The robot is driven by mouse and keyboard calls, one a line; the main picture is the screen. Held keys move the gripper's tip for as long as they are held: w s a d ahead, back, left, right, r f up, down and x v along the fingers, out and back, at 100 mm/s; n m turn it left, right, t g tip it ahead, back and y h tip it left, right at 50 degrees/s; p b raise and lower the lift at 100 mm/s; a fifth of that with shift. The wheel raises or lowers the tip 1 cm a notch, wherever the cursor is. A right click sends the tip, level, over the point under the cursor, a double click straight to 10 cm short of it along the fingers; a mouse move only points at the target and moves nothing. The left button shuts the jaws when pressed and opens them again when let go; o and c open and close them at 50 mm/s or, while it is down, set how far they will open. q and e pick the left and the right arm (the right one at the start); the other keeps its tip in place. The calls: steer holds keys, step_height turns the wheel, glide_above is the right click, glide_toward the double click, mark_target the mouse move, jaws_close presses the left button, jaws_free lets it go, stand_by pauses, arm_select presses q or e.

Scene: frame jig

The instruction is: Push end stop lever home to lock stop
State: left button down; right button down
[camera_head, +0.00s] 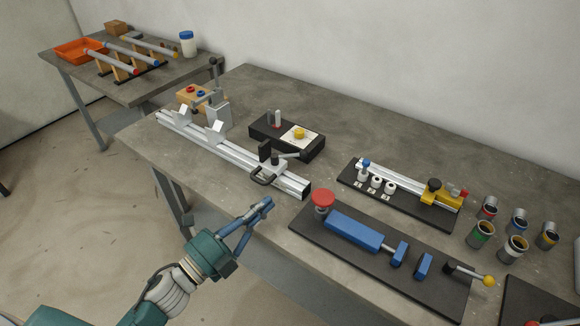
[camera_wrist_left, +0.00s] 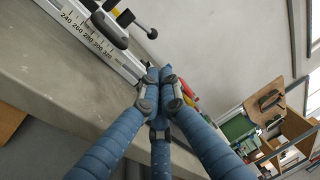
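The silver rail (camera_head: 235,155) lies along the front of the grey table. Near its right end sits the dark end stop (camera_head: 266,154), with a grey lever arm (camera_head: 288,155) and a looped handle (camera_head: 262,181) at the front side. In the left wrist view the end stop's black parts (camera_wrist_left: 109,26) sit over the numbered scale, and a black-ended lever (camera_wrist_left: 151,33) points away from the rail. My left gripper (camera_head: 267,203) has its blue fingertips together and empty, in front of the rail's right end, apart from the lever. The fingertips also show in the left wrist view (camera_wrist_left: 158,75).
A dark board with a blue clamp (camera_head: 355,230) and red knob (camera_head: 322,199) lies right of the rail. A black box (camera_head: 287,138) stands behind it. Several cups (camera_head: 481,233) stand far right. An upright lever device (camera_head: 216,105) stands at the rail's left.

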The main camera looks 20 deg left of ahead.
arm_select(q)
steer(key=p, duration=0.2)
glide_toward(301, 157)
steer(key=d, duration=0.1)
steer(key=w+d, duration=0.1)
steer(key=d, duration=0.2)
steer(key=shift+w+r, duration=0.3)
steer(key=shift+w, duration=0.05)
steer(key=shift+w+a+r+p, duration=0.1)
steer(key=shift+w+a+p, duration=0.15)
steer(key=shift+w, duration=0.3)
steer(key=shift+w+a+r+p, duration=0.1)
steer(key=shift+w+a+p, duration=0.1)
steer(key=shift+w, duration=0.3)
steer(key=shift+w+a, duration=0.2)
steer(key=shift+w, duration=0.35)
steer(key=shift+f, duration=0.1)
